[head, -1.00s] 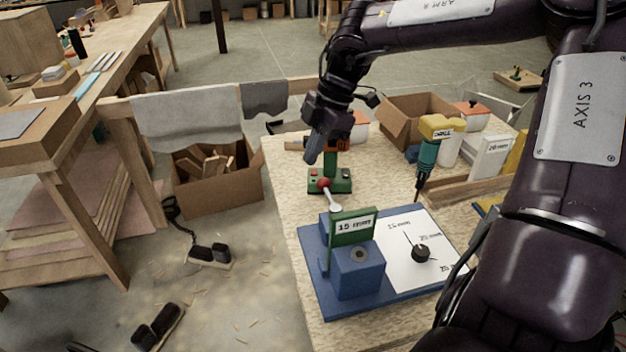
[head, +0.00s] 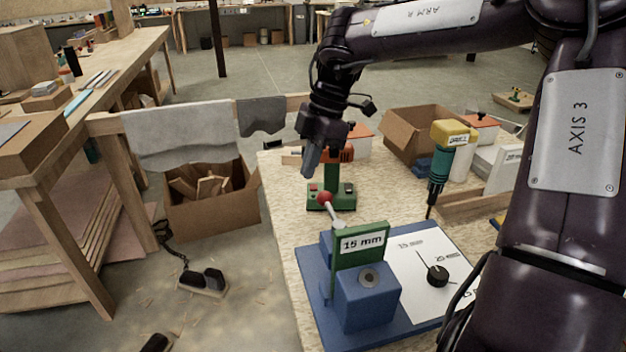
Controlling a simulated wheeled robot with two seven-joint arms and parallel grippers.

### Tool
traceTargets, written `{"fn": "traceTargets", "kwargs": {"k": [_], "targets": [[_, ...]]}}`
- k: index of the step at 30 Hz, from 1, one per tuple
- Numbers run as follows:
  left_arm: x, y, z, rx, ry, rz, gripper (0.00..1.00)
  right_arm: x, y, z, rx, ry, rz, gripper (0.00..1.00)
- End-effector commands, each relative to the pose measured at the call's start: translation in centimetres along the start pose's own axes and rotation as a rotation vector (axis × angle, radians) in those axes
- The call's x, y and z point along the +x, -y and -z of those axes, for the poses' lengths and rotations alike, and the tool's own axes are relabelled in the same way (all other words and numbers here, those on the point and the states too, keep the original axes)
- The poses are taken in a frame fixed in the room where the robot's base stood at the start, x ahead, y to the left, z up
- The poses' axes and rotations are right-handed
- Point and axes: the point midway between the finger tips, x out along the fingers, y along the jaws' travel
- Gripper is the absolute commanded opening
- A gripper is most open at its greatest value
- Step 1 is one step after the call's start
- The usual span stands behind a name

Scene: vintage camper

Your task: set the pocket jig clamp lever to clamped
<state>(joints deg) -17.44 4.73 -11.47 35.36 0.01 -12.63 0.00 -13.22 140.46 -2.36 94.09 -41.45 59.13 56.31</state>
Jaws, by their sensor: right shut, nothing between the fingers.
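The pocket jig is a blue block (head: 367,301) on a blue base plate (head: 408,334), with a green plate (head: 360,246) marked "15 mm". Its clamp lever (head: 332,211) is a pale rod with a red ball knob (head: 325,197), standing up and tilted left and away behind the green plate. The lever's foot is partly hidden. My right gripper (head: 309,170) is shut and empty, pointing down just above and left of the knob, apparently apart from it. My left gripper is out of view.
A white dial panel (head: 418,262) lies beside the jig block. An open cardboard box (head: 415,138) is farther back.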

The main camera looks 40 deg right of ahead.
Motion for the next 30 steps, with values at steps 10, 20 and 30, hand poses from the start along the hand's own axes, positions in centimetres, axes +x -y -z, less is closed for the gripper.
{"fn": "traceTargets", "kwargs": {"k": [10, 20, 30], "targets": [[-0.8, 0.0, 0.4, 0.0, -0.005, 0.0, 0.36, 6.8, 0.2, 0.0, 0.0, -0.002, 0.007, 0.0], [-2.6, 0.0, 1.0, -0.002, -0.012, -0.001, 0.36, 7.6, 0.1, -2.5, 0.001, -0.002, 0.0, 0.0], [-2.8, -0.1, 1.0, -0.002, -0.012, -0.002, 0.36, 7.3, 0.1, -3.5, -0.001, -0.003, 0.0, 0.0]]}}
